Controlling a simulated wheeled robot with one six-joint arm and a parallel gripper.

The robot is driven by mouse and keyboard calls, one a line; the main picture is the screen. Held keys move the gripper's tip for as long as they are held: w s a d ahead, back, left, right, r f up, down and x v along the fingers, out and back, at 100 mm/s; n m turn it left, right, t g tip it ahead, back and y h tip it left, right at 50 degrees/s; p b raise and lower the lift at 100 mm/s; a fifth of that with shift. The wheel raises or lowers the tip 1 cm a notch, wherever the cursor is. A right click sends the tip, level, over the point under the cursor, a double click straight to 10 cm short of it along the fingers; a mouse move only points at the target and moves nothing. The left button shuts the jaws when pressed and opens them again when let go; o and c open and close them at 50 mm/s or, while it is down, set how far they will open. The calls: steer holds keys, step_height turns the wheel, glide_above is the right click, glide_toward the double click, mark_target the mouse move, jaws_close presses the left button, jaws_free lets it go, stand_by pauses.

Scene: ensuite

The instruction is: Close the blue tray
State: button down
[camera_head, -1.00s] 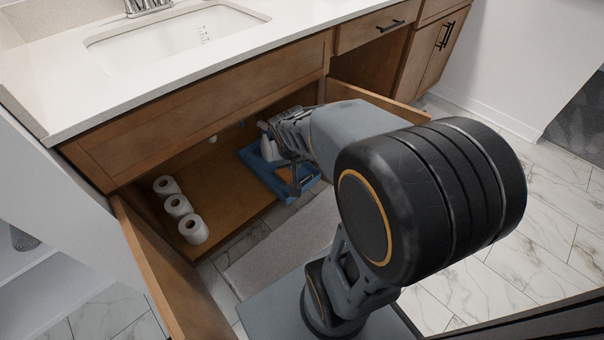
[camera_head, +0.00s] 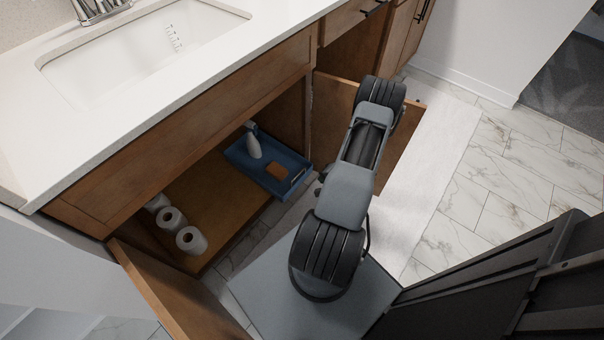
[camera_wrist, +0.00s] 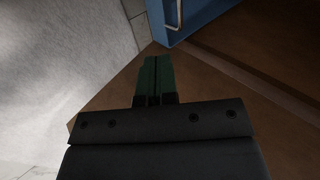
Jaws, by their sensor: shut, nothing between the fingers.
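The blue tray (camera_head: 240,154) sticks out past the front edge of the open cabinet under the sink. A white bottle (camera_head: 254,146) and a small orange-brown block (camera_head: 277,170) are in it. A pale handle is on its front face, and the tray with this handle also shows at the top of the wrist view (camera_wrist: 200,12). My gripper (camera_wrist: 153,62) is shut and empty, its green fingertips just short of the tray's handle side. I cannot tell whether they touch it. In the head view my arm mostly hides the gripper, to the right of the tray.
The left cabinet door (camera_head: 175,300) and the right door (camera_head: 335,100) are open, flanking the opening. A pale mat (camera_head: 440,150) lies on the marble floor.

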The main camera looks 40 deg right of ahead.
steer(key=w+r+b+x, duration=0.1)
steer(key=b+x, duration=0.4)
steer(key=x, duration=0.8)
steer(key=shift+w+a+r+b, duration=0.15)
steer(key=shift+w+a+b, duration=0.2)
steer(key=shift+w, duration=0.1)
steer(key=w+a, duration=0.1)
steer(key=w, duration=0.8)
steer(key=shift+w+a+b, duration=0.35)
steer(key=shift+r, duration=0.1)
